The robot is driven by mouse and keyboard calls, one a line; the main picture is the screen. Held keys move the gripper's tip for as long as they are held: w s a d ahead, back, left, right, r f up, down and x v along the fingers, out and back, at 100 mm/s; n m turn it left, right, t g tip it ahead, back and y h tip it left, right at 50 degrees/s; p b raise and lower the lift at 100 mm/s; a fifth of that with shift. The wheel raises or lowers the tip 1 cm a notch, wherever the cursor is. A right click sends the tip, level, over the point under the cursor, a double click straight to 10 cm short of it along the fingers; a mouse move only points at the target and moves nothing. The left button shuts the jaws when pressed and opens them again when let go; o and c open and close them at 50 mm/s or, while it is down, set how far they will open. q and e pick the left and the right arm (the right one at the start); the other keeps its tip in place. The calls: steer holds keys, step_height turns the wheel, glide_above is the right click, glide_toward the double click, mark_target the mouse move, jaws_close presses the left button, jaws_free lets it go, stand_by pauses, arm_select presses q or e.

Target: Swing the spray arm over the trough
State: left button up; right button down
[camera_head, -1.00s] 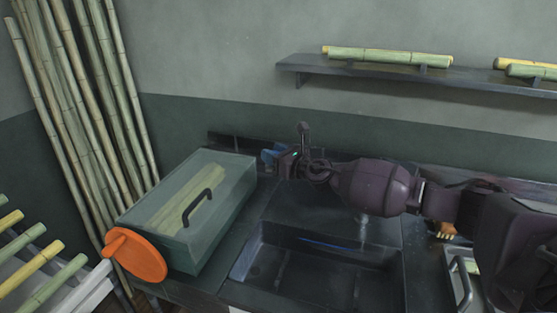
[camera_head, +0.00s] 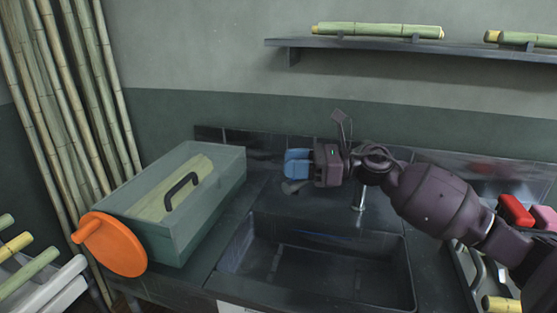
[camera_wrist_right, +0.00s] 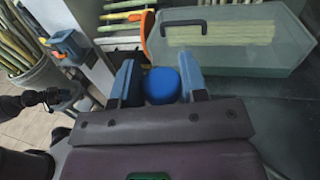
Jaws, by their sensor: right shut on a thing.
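My right gripper (camera_head: 297,163) is shut on a round blue knob (camera_wrist_right: 162,86), which shows between its two fingers in the right wrist view. In the head view the fingers hide most of the knob. A small grey nozzle-like end (camera_head: 292,187) hangs just below the fingers; its link to the knob is hidden. A chrome post (camera_head: 360,195) stands behind the dark trough (camera_head: 320,272), under my right forearm. The gripper is above the counter behind the trough's back left corner. A dark jointed shape (camera_wrist_right: 45,97) in the right wrist view may be my left arm; its jaws are unclear.
A clear green box (camera_head: 200,225) with a black handle and an orange disc (camera_head: 112,245) stands left of the trough. A shelf (camera_head: 400,47) with cane pieces is on the wall. Tall canes (camera_head: 75,110) lean at the left. Red and pink items (camera_head: 515,210) lie at the right.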

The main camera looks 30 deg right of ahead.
steer(key=s+d+n+g+y, duration=0.2)
steer(key=s+d+n+g, duration=0.1)
steer(key=s, duration=0.4)
steer(key=s+d+n+g+y, duration=0.1)
steer(key=s+d+n+g, duration=0.2)
steer(key=s+g, duration=0.3)
steer(key=shift+s+d+n+y+p, duration=0.3)
steer(key=shift+s+y+p, duration=0.1)
steer(key=shift+s, duration=0.6)
steer(key=c, duration=0.7)
jaws_free()
steer(key=shift+s+d+b, duration=0.1)
steer(key=shift+s+d, duration=0.05)
steer(key=shift+d, duration=1.65)
steer(key=shift+s+d+b, duration=0.1)
steer(key=shift+s+d, duration=0.1)
steer(key=shift+d, duration=1.55)
steer(key=shift+s+d+b, duration=0.1)
steer(key=shift+s+d, duration=0.05)
steer(key=shift+d, duration=1.65)
